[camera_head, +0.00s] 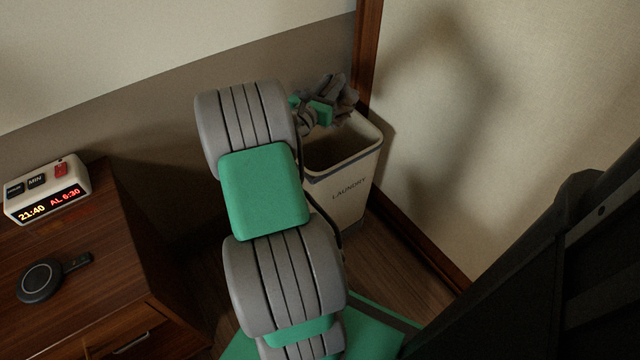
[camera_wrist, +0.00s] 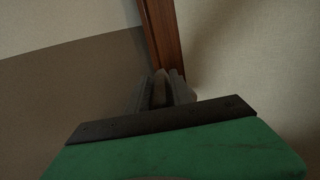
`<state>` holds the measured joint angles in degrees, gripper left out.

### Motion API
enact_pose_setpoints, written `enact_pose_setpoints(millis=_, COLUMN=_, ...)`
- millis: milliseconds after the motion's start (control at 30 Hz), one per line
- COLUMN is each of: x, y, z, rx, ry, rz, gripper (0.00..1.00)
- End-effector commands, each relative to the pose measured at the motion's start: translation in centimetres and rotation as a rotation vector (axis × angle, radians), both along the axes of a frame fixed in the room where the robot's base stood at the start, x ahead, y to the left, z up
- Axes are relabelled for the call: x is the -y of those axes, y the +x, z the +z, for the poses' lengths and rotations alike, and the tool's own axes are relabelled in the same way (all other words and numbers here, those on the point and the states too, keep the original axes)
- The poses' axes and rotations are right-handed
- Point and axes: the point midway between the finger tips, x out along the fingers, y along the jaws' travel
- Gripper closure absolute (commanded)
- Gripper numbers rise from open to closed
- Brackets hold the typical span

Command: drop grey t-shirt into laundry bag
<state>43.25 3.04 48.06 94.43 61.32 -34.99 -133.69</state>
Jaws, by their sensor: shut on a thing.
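The grey t-shirt (camera_head: 341,92) is a crumpled bundle at the back left of the laundry bag, above its rim. My gripper (camera_head: 322,108) is shut on it, and my arm partly hides the hold. In the wrist view, grey folds of the t-shirt (camera_wrist: 160,90) stick up beyond the dark edge of my gripper (camera_wrist: 165,118).
The bag stands in the corner by a wooden post (camera_head: 367,45) and a pale wall (camera_head: 480,110). At left a wooden cabinet (camera_head: 110,265) carries an alarm clock (camera_head: 48,190) and a round black device (camera_head: 42,281). Some floor shows in front of the bag.

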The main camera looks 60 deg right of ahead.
Motion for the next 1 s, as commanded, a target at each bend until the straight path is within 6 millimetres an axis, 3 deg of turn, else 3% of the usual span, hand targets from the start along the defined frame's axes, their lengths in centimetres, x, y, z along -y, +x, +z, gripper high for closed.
enact_pose_setpoints(millis=33, x=0.0, y=0.0, z=-1.1, rx=0.001, ry=-0.001, rz=0.001, gripper=1.0)
enact_pose_setpoints(millis=300, x=0.0, y=0.0, z=-4.7, rx=0.002, ry=-0.003, rz=0.001, gripper=1.0)
enact_pose_setpoints(millis=700, x=-0.1, y=0.0, z=-5.1, rx=0.001, ry=-0.001, rz=0.001, gripper=1.0)
enact_pose_setpoints(millis=733, x=-0.1, y=0.0, z=-5.1, rx=0.001, ry=-0.001, rz=0.001, gripper=0.71)
enact_pose_setpoints(millis=1000, x=-0.1, y=0.0, z=-5.2, rx=0.001, ry=0.0, rz=0.001, gripper=0.48)
